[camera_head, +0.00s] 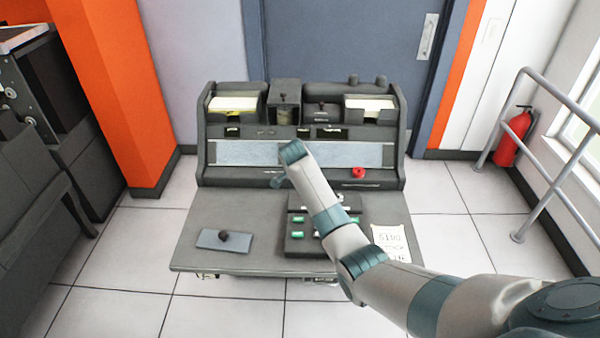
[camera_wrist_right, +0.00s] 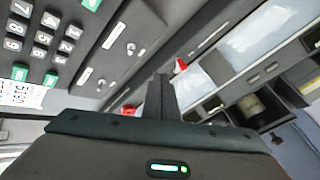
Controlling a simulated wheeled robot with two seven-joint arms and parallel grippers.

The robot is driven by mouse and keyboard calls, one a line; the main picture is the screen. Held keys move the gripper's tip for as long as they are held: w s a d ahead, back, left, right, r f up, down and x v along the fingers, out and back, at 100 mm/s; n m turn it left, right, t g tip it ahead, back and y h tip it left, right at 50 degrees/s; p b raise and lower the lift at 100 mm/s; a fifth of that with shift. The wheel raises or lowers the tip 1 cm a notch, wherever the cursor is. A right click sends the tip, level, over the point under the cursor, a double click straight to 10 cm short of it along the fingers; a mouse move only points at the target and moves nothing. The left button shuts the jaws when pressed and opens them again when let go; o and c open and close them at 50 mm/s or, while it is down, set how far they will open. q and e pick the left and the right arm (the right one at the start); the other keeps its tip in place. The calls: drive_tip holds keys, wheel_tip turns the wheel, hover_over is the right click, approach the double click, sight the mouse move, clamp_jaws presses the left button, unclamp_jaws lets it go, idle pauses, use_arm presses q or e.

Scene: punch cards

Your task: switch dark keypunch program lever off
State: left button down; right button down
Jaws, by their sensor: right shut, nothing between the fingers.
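The dark grey keypunch (camera_head: 200,210) stands in the middle of the head view, with a sloped back panel and a flat desk. My right arm reaches over it from the lower right. My right gripper (camera_wrist_right: 160,90) is shut and empty in the wrist view, above the machine; in the head view its fingertips are hard to make out by the panel. Small switches (camera_wrist_right: 130,47) sit on a dark strip beside the keypad in the wrist view. I cannot tell which control is the program lever. My left gripper is out of view.
A red knob (camera_head: 358,172) sits right of my arm. A printed paper (camera_head: 389,236) lies right. A railing (camera_head: 556,185) and fire extinguisher (camera_head: 514,138) stand at the right.

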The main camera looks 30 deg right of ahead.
drive_tip(key=shift+w+a+b+v, duration=0.15)
drive_tip(key=shift+a+b+v, duration=0.1)
drive_tip(key=shift+v, duration=0.9)
drive_tip(key=shift+w+a+b+v, duration=0.1)
drive_tip(key=shift+b+v, duration=0.1)
drive_tip(key=shift+v, duration=1)
